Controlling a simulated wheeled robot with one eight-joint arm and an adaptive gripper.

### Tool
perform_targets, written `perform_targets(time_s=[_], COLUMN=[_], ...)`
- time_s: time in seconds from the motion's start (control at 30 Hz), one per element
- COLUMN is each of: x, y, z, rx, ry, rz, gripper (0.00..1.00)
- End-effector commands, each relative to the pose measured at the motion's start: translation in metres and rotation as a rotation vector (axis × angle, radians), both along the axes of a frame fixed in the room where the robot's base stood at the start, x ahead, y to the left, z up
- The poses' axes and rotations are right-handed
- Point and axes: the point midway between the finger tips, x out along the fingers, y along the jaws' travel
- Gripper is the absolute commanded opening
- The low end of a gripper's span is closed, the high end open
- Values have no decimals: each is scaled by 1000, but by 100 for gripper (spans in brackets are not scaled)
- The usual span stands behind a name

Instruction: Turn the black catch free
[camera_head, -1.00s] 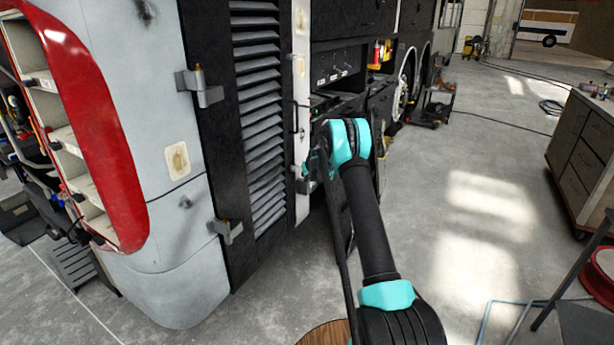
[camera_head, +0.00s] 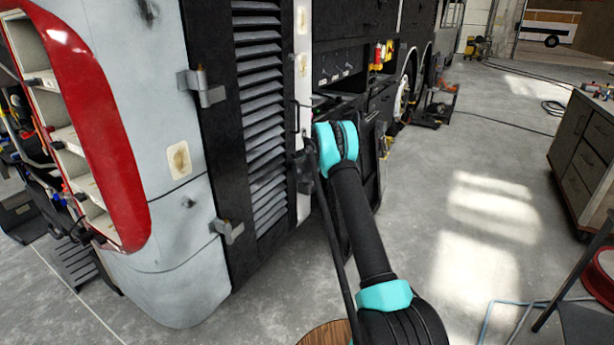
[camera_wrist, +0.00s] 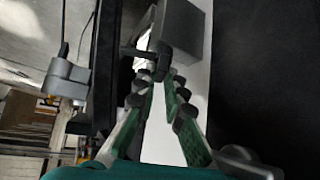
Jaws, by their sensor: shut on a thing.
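The black catch (camera_wrist: 162,64) shows in the wrist view as a dark piece in front of a dark grey box-shaped block on a pale upright strip. My gripper (camera_wrist: 160,80) has its two green-padded fingers closed in on it, one on each side, at the fingertips. How far the catch is turned cannot be told. In the head view my own arm and wrist hide most of the gripper and the catch, beside the pale strip right of the louvred panel.
The grey louvred panel (camera_head: 261,120) stands left of my arm, with grey hinges (camera_head: 204,88) on its edge. An open dark bay (camera_head: 335,68) lies beyond. A workbench (camera_head: 583,150) stands at the right, with clear floor (camera_head: 470,240) between.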

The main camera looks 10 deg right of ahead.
Motion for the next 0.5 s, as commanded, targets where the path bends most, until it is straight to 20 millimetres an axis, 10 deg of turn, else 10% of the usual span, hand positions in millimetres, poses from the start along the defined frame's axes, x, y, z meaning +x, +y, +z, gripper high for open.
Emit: perform_targets(time_s=[0.2,0.37,0.5], x=[-1,-1,-1], y=[0,0,0], z=[-1,-1,-1], rx=[0,1,1], ry=[4,3,2], rz=[-1,0,1], gripper=[0,30,31])
